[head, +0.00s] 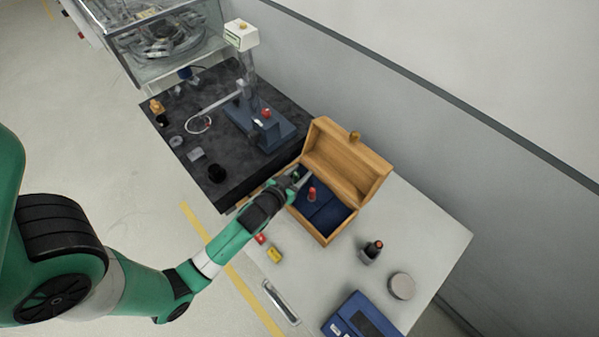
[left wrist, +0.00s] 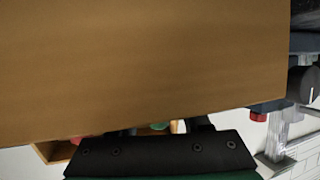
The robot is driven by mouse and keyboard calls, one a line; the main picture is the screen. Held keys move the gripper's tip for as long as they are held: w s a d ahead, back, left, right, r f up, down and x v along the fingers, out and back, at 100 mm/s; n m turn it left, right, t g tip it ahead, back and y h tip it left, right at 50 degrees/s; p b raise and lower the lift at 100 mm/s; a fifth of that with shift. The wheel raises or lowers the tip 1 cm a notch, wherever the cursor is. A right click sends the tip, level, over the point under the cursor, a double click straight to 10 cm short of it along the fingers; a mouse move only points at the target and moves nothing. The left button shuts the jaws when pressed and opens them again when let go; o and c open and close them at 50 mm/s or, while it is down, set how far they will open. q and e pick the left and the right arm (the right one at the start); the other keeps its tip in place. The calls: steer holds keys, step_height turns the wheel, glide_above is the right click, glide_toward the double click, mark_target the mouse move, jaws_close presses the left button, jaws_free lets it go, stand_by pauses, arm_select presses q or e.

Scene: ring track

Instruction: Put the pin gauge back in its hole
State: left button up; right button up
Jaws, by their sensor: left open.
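An open wooden box (head: 345,165) with a dark blue lining (head: 328,214) stands on the light table. A red-topped pin (head: 312,194) stands upright in it, apparently the pin gauge; its lower end and any hole are hard to make out. My left gripper (head: 301,180) is open at the box's left side, with its tips over the box close to the pin. I see nothing clearly held between the fingers. In the left wrist view a brown wooden surface (left wrist: 140,60) hides most of the scene, including the fingertips. My right gripper is not in view.
A dark block with a red-topped piece (head: 372,250), a round grey disc (head: 401,286) and a blue device (head: 360,318) lie right of the box. A yellow piece (head: 275,256) lies in front. A measuring stand (head: 262,125) is on the black slab behind.

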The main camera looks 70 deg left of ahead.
arm_select(q)
steer(key=shift+d+f, duration=0.1)
steer(key=shift+f, duration=0.05)
steer(key=shift+s+d+r, duration=0.1)
steer(key=shift+s+r, duration=0.05)
steer(key=shift+r, duration=0.05)
steer(key=p+v, duration=0.1)
steer(key=v, duration=1)
steer(key=shift+r, duration=0.1)
